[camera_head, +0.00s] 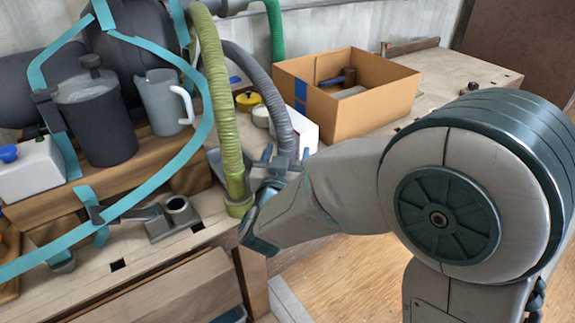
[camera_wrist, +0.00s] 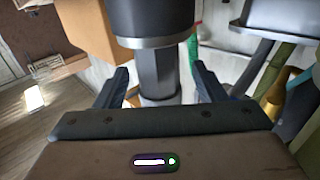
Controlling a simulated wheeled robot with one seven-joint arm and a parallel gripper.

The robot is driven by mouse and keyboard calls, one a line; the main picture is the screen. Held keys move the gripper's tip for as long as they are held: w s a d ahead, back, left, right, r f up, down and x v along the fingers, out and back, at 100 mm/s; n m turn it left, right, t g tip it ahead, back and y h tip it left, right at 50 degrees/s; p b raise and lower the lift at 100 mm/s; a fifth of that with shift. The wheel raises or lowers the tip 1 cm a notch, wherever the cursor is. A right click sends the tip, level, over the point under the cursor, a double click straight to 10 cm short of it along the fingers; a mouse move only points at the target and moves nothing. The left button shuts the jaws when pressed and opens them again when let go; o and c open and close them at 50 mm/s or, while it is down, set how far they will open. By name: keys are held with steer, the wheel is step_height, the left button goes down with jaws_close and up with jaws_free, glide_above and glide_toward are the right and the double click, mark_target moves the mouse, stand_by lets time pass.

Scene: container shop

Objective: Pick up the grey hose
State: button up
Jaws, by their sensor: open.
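The grey hose (camera_head: 262,85) is ribbed and arches down from behind the olive hose in the head view, ending at my gripper. My gripper (camera_head: 284,157) is at the hose's lower end, with a finger on either side of it. In the wrist view, my gripper (camera_wrist: 160,86) is open. A grey faceted piece (camera_wrist: 159,72) under a wide dark cylinder with a silver rim stands between the fingers; it appears to be the hose's end fitting. Gaps show between it and both fingers. Its lowest part is hidden behind my gripper's body.
The olive hose (camera_head: 219,90) hangs close on the left of my gripper. An open cardboard box (camera_head: 375,98) with a hammer stands to the right on the bench. A white carton (camera_head: 303,133) and a yellow-lidded jar (camera_head: 248,101) are close behind. A dark pitcher (camera_head: 98,125) stands left.

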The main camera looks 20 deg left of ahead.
steer(key=shift+w, duration=0.95)
steer(key=shift+c, duration=0.3)
steer(key=c, duration=1.1)
steer(key=shift+r, duration=0.1)
